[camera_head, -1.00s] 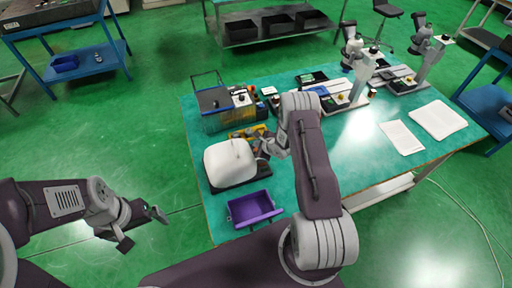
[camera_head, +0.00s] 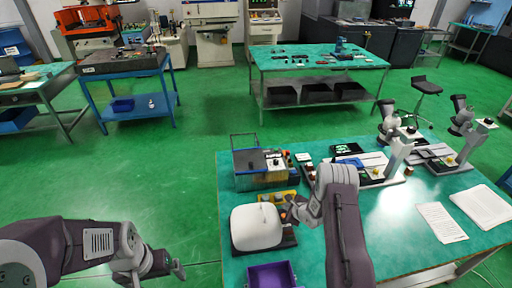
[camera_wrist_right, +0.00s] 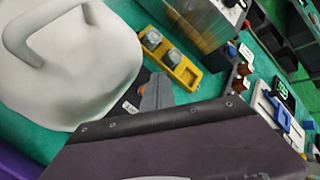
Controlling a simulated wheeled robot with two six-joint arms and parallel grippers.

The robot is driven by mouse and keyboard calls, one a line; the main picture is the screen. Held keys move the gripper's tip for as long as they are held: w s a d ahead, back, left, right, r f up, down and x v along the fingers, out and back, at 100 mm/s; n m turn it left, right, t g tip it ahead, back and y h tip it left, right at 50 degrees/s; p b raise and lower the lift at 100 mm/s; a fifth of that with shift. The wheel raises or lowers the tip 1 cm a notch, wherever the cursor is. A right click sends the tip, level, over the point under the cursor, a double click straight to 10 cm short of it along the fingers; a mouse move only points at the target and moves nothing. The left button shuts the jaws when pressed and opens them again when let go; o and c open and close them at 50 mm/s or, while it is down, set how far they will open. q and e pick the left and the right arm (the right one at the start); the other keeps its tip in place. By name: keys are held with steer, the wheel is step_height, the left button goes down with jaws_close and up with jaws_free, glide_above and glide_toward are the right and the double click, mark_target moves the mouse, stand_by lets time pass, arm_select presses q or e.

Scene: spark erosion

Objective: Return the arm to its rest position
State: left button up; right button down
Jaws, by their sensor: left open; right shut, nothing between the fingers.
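My right arm reaches over the green-topped table (camera_head: 400,262). Its gripper (camera_head: 289,212) is at the right side of a white rounded cover with a handle (camera_head: 256,226), which sits on a dark base. The gripper is small in the head view and partly hidden by my arm; its fingers look shut with nothing held. In the right wrist view the white cover (camera_wrist_right: 75,60) fills the upper left, close to the camera. My left gripper (camera_head: 165,268) is open and empty over the green floor, left of the table.
A purple bin (camera_head: 270,275) is in front of the cover. A yellow block (camera_head: 277,197) and a tank-like box (camera_head: 262,168) stand behind it. Microscope-like instruments (camera_head: 396,150) and papers (camera_head: 441,222) are to the right. Open floor (camera_head: 180,205) lies left of the table.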

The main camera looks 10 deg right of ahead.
steer(key=shift+r, duration=0.1)
steer(key=s+a+r+n+g+h+b, duration=0.2)
steer(key=s+a+r+n+g+b, duration=0.1)
steer(key=s+r+n, duration=0.65)
steer(key=s+a+r+n+g+b, duration=0.1)
steer(key=s+a+r+n+g, duration=0.1)
steer(key=s+n, duration=0.6)
steer(key=s+a+r+n+g+y+b, duration=0.1)
steer(key=s+a+r+n+g, duration=0.2)
steer(key=s, duration=0.7)
steer(key=a+n, duration=0.2)
steer(key=n, duration=0.2)
steer(key=shift+s+n, duration=0.2)
steer(key=shift+n, duration=0.15)
